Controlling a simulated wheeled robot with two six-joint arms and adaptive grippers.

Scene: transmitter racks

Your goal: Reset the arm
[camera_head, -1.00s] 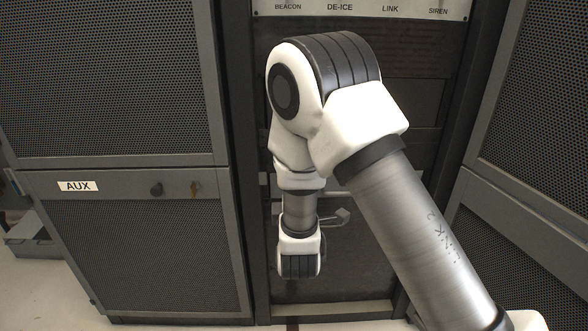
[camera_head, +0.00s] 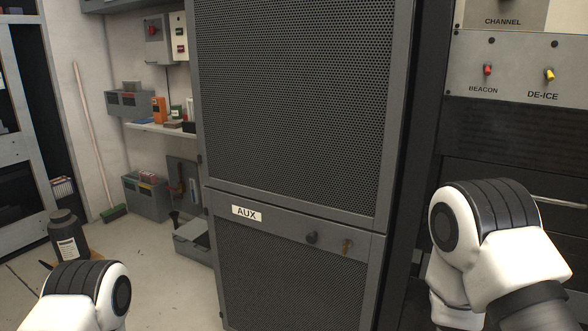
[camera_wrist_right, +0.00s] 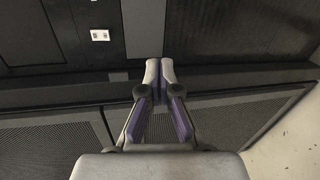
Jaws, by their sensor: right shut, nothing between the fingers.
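My right arm (camera_head: 490,245) is bent at the lower right of the head view, in front of the dark rack. Its gripper is out of the head view. In the right wrist view my right gripper (camera_wrist_right: 159,72) is shut and empty, its grey fingertips together and apart from any handle or knob I can see. Part of my left arm (camera_head: 85,295) shows at the lower left of the head view. My left gripper is not in view.
The AUX cabinet (camera_head: 295,110) with mesh doors stands in the middle. A panel with BEACON and DE-ICE switches (camera_head: 515,75) is at the upper right. A dark jug (camera_head: 67,235) and a broom (camera_head: 112,213) stand left. Floor between them is clear.

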